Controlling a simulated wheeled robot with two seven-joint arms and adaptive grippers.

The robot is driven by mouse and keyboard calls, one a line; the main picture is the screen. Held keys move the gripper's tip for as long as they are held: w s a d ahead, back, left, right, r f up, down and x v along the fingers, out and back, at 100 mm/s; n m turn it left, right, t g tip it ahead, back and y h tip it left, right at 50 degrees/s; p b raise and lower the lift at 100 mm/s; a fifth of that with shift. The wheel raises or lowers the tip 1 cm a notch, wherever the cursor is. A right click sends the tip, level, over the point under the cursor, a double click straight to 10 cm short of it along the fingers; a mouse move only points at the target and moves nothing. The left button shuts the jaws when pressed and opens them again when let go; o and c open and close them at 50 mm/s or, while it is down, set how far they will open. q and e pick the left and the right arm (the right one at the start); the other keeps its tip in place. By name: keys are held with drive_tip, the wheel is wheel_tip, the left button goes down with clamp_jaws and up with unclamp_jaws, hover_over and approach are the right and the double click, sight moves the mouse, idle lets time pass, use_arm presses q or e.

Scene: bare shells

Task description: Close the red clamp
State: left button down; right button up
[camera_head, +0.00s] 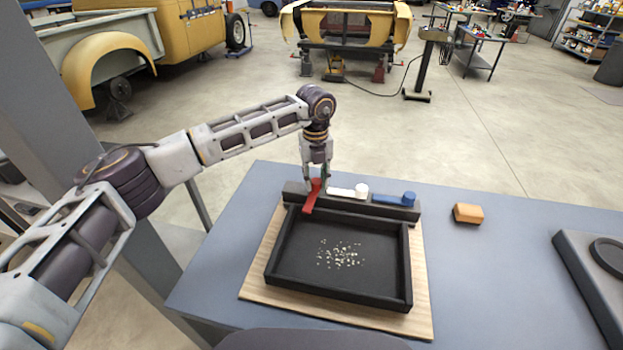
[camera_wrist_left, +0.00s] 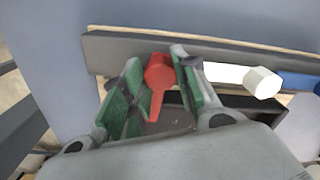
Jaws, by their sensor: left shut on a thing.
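The red clamp (camera_head: 311,197) is a lever at the left end of the black bar behind the dark tray. It points toward the front, over the tray's back wall. In the left wrist view the red clamp (camera_wrist_left: 159,80) lies between the green-padded fingers of my left gripper (camera_wrist_left: 155,95). My left gripper (camera_head: 316,180) is shut on the red clamp from above and partly hides it in the head view. A white clamp (camera_head: 348,192) and a blue clamp (camera_head: 395,198) lie sideways along the same bar. My right gripper does not show.
The dark tray (camera_head: 408,270) holds small pale bits and sits on a wooden board (camera_head: 252,290). An orange block (camera_head: 467,213) lies to the right on the grey table (camera_head: 480,290). A dark fixture (camera_head: 578,265) stands at the right edge. The table between them is clear.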

use_arm(q)
drive_tip(key=shift+w+r+n, duration=0.1)
drive_tip(key=shift+n, duration=0.4)
drive_tip(key=c, duration=1.1)
unclamp_jaws()
drive_tip(key=shift+o, duration=0.2)
wheel_tip(320, 180, up, 12)
drive_tip(key=shift+a, duration=0.15)
